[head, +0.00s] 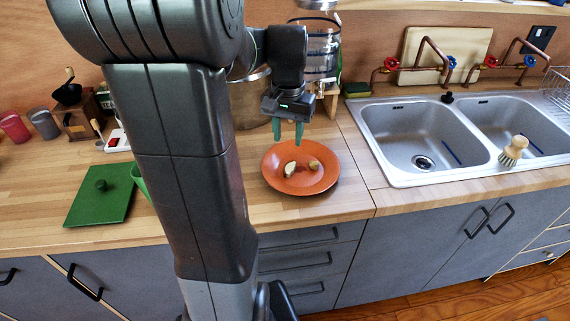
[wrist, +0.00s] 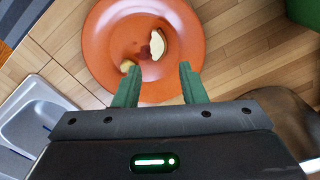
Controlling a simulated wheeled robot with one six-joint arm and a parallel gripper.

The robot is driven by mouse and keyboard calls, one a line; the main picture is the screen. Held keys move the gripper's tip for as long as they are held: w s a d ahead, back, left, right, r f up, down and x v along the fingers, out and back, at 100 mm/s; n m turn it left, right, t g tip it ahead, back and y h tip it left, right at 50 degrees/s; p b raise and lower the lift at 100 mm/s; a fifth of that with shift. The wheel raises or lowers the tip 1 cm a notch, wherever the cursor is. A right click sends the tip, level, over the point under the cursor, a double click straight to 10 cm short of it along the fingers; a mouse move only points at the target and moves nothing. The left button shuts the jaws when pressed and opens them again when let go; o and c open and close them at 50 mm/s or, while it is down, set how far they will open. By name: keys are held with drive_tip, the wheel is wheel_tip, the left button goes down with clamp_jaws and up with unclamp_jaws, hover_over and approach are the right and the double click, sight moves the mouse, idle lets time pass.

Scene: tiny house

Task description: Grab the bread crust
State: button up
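An orange plate (head: 275,180) lies on the wooden counter left of the sink. On it are a pale wedge-shaped piece (head: 290,169) and a small tan-brown piece (head: 314,163). Either may be the bread crust; I cannot tell which. In the wrist view the pale piece (wrist: 156,45) lies ahead of the space between the fingers, and the brown piece (wrist: 127,66) is by the left fingertip. A small dark red bit (wrist: 145,51) sits between them. My gripper (head: 288,134) is open and empty, pointing down above the plate (wrist: 100,45), with green fingers apart.
A metal pot (head: 247,100) and a glass dispenser (head: 318,48) stand behind the plate. A green board (head: 100,205) lies at left. Bare counter surrounds the plate's front.

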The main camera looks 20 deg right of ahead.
sight(289, 167)
drive_tip(key=f, duration=1)
drive_tip(key=shift+d, duration=0.2)
